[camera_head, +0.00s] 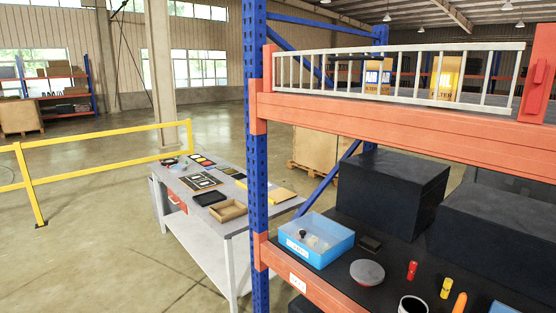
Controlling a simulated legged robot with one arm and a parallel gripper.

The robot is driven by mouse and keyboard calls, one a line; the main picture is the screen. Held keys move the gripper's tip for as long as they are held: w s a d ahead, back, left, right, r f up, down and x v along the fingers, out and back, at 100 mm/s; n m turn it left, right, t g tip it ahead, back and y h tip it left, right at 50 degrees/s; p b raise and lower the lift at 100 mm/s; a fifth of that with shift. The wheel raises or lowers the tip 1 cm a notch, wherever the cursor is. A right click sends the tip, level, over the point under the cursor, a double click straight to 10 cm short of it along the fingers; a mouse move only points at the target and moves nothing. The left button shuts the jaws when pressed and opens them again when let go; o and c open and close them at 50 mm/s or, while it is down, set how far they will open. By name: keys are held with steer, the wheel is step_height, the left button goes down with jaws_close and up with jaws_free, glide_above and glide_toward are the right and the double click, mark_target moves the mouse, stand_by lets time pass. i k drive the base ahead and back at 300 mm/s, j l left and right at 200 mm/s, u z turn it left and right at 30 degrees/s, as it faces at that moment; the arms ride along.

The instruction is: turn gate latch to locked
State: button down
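A white barred gate (400,72) stands along the front of the upper shelf. At its right end a red block with a lever-like upright part, which looks like the gate latch (533,92), sits on the orange beam and shelf end. The latch is close to the right edge of the picture, and I cannot tell whether it is locked. The gate appears to lie across the shelf opening. My gripper is not in view.
Behind the gate stand yellow boxes (446,78). The lower shelf holds a blue bin (316,240), dark boxes (392,190), a grey disc (367,272) and small coloured items. A blue post (257,150) borders a workbench (205,230). Open floor lies left, past a yellow rail (95,140).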

mark_target(540, 74)
steer(key=z, duration=1.25)
steer(key=k+u, duration=0.25)
steer(key=u, duration=0.25)
steer(key=k+j+u, duration=0.1)
steer(key=k+u, duration=0.15)
steer(key=u, duration=0.25)
steer(key=k+l+u, duration=0.1)
steer(key=j, duration=0.1)
steer(key=i, duration=0.05)
